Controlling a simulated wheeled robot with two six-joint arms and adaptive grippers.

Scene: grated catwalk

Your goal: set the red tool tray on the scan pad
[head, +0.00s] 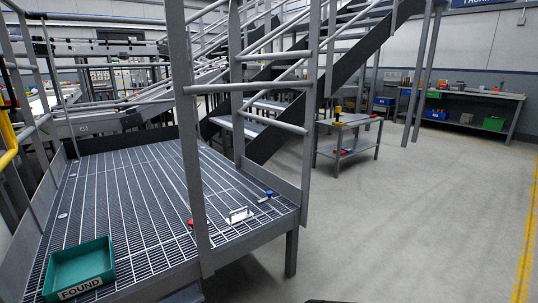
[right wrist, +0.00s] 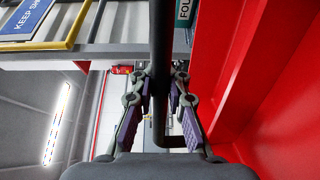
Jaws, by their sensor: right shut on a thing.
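In the right wrist view my right gripper (right wrist: 159,95) has its purple-padded fingers on both sides of a dark round bar (right wrist: 159,45), closed on it. The bar looks like the handle of the red tool tray (right wrist: 268,95), whose large red wall fills the right side of that view. Where the bar joins the tray is not clear. The tray does not show in the head view. My left gripper is in neither view. I cannot make out a scan pad in either view.
A grated platform (head: 130,190) with grey rails and posts fills the left. On it are a teal FOUND bin (head: 80,266), a small red item (head: 192,222), a white item (head: 239,215) and a blue one (head: 268,195). A low cart (head: 347,145) and workbench (head: 465,112) stand beyond. The right floor is clear.

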